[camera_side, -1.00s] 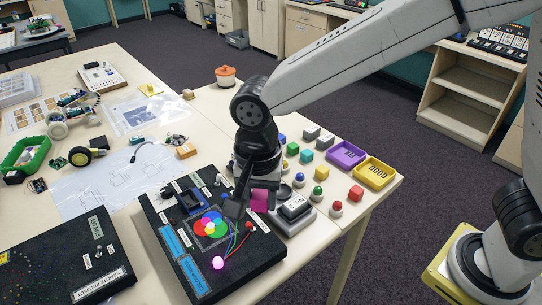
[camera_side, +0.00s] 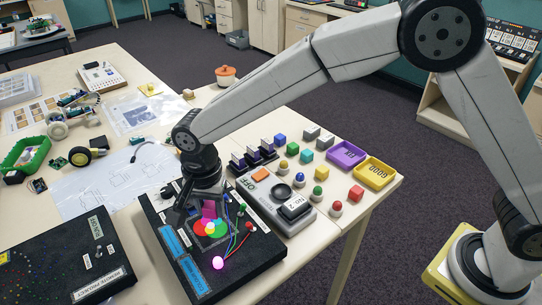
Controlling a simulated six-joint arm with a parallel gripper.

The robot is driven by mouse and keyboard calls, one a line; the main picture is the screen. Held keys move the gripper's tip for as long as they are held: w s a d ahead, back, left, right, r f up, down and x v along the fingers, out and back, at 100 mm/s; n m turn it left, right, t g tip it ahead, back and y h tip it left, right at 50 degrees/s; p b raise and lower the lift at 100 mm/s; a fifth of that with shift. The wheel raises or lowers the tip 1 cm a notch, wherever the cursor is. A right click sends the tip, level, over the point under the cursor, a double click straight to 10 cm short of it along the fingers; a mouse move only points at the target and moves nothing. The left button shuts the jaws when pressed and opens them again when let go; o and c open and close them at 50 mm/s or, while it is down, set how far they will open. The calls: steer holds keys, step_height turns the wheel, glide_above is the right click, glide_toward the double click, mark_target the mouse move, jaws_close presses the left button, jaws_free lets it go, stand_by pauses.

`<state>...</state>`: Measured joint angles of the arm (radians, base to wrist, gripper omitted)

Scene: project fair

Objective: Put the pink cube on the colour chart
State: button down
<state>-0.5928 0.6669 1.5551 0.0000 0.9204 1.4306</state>
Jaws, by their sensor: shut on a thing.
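The pink cube (camera_side: 209,209) is between the fingers of my gripper (camera_side: 205,208), which is shut on it. My gripper points down over the black display board. The colour chart (camera_side: 218,232), with overlapping red, green and blue circles, is on that board. The cube is at the chart's upper edge in the side view and covers part of it. I cannot tell whether the cube touches the chart or hangs just above it.
A pink lit ball (camera_side: 218,262) and wires (camera_side: 236,238) are near the chart. A grey switch box (camera_side: 276,199) stands to the right. Several coloured cubes, knobbed pegs, a purple tray (camera_side: 346,155) and a yellow tray (camera_side: 375,173) lie beyond it. A second black board (camera_side: 62,262) lies left.

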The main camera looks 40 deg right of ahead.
mark_target(208, 229)
steer(key=shift+w+a+f, duration=0.35)
steer(key=shift+w+f, duration=0.25)
steer(key=shift+f, duration=0.2)
steer(key=shift+w+a+f, duration=0.1)
steer(key=shift+w+f, duration=0.15)
steer(key=shift+f, duration=1.6)
steer(key=shift+f, duration=0.1)
steer(key=shift+c, duration=1.5)
jaws_free()
step_height(208, 229, up, 12)
